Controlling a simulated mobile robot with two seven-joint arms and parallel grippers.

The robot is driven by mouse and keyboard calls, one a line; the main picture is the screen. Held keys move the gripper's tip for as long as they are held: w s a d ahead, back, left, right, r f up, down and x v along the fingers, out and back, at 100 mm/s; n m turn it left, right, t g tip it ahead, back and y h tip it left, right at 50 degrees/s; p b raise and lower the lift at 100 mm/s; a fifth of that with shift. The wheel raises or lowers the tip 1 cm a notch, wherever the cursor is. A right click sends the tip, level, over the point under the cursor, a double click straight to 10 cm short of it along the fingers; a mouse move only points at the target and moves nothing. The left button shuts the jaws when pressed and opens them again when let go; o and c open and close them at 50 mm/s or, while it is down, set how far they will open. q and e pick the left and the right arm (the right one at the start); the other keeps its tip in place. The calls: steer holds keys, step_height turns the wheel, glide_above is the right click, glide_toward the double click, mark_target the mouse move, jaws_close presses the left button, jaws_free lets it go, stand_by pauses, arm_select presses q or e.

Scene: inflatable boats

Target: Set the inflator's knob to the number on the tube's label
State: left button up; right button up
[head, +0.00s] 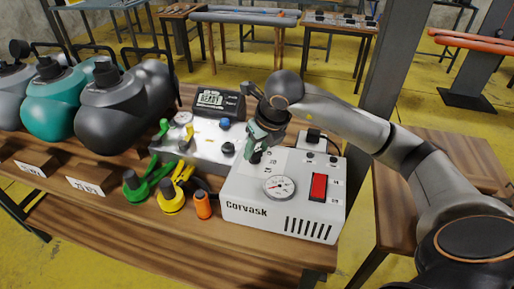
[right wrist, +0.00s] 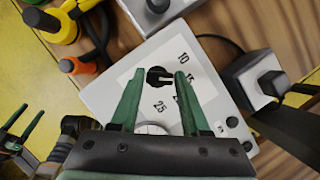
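The white inflator (head: 262,215), marked Corvask, stands on the wooden bench with a gauge and a red switch. My right gripper (head: 262,150) is above its top left part. In the right wrist view the green fingers (right wrist: 159,78) are open, one on each side of the black knob (right wrist: 158,77); small gaps seem to remain. Numbers 10, 15 and 25 show around the knob; another is partly hidden by a finger. The tubes' labels (head: 86,186) are too small to read surely. My left gripper (right wrist: 24,122) shows with fingers apart at the wrist view's left edge.
Grey, teal and dark grey tubes (head: 127,105) lie at the left of the bench. A device with a display (head: 212,99), green and yellow valves and an orange piece (head: 203,205) stand beside the inflator. A plug block (right wrist: 262,80) sits behind it.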

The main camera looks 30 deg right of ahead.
steer(key=o, duration=0.4)
steer(key=shift+c, duration=0.2)
steer(key=shift+r, duration=0.1)
steer(key=v, duration=1.2)
steer(key=shift+r, duration=0.2)
